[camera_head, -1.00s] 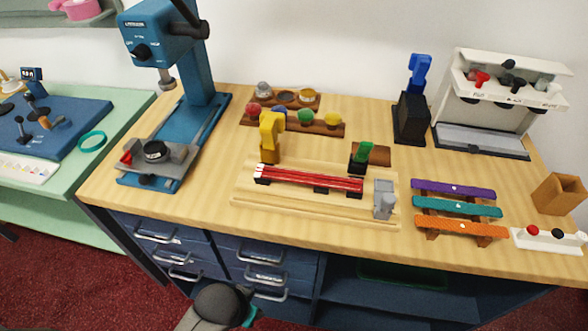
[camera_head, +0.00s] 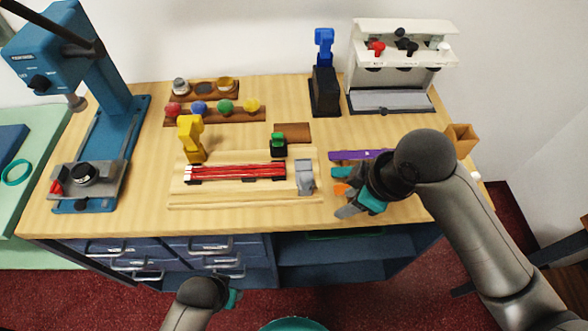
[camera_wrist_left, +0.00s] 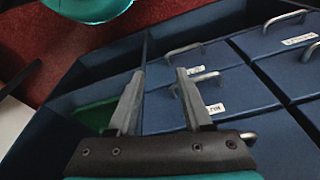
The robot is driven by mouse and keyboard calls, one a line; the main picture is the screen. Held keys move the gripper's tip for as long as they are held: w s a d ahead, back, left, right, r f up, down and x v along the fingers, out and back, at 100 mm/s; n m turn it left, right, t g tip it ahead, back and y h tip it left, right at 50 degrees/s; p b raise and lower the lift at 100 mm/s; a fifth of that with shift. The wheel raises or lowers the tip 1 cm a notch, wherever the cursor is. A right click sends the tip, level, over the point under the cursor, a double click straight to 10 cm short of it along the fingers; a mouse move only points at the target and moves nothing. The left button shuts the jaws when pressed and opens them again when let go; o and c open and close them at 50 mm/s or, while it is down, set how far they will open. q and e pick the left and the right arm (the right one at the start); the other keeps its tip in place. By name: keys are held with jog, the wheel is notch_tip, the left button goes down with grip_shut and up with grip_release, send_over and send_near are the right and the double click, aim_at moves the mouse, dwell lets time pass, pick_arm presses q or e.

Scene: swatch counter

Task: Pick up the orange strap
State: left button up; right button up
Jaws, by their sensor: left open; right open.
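The orange strap (camera_head: 341,188) shows only as a small piece at the front right of the counter; my right gripper and arm hide the rest. The teal strap (camera_head: 345,173) and purple strap (camera_head: 355,155) lie behind it, partly covered. My right gripper (camera_head: 343,200) is open, with its fingers at the near end of the orange strap; contact cannot be told. My left gripper (camera_head: 234,298) is low in front of the counter. In the left wrist view its two fingers (camera_wrist_left: 158,75) are apart and empty.
A wooden jig (camera_head: 245,196) with a red strap and grey block sits left of the straps. A white rack (camera_head: 390,75), black stand (camera_head: 325,92) and brown box (camera_head: 460,138) stand behind and right. Blue drawers (camera_head: 170,250) are below the counter, close to my left gripper.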

jog(key=w+d+r+n+g+h, duration=0.1)
jog(key=w+d+r+n, duration=0.2)
jog(key=d+r, duration=0.35)
jog(key=w+d+r+n+g+h, duration=0.25)
jog(key=w+d+r, duration=0.2)
jog(key=d, duration=0.25)
jog(key=shift+n+t+y, duration=0.35)
jog(key=shift+t, duration=0.1)
jog(key=f, duration=0.3)
jog(key=f+b, duration=0.1)
jog(key=f, duration=0.2)
jog(key=f+b, duration=0.1)
jog(key=f, duration=0.2)
jog(key=shift+s+d, duration=0.1)
jog(key=shift+s, duration=0.2)
jog(key=f, duration=0.1)
jog(key=f+b, duration=0.1)
jog(key=f, duration=0.3)
jog(key=shift+d+f+b, duration=0.15)
jog(key=shift+d+b, duration=0.15)
jog(key=shift+b, duration=0.05)
pick_arm(q)
jog(key=s+a+f+g, duration=0.1)
jog(key=s+a+f, duration=0.1)
jog(key=s+f, duration=1.4)
notch_tip(320, 180, down, 3)
jog(key=shift+a, duration=0.4)
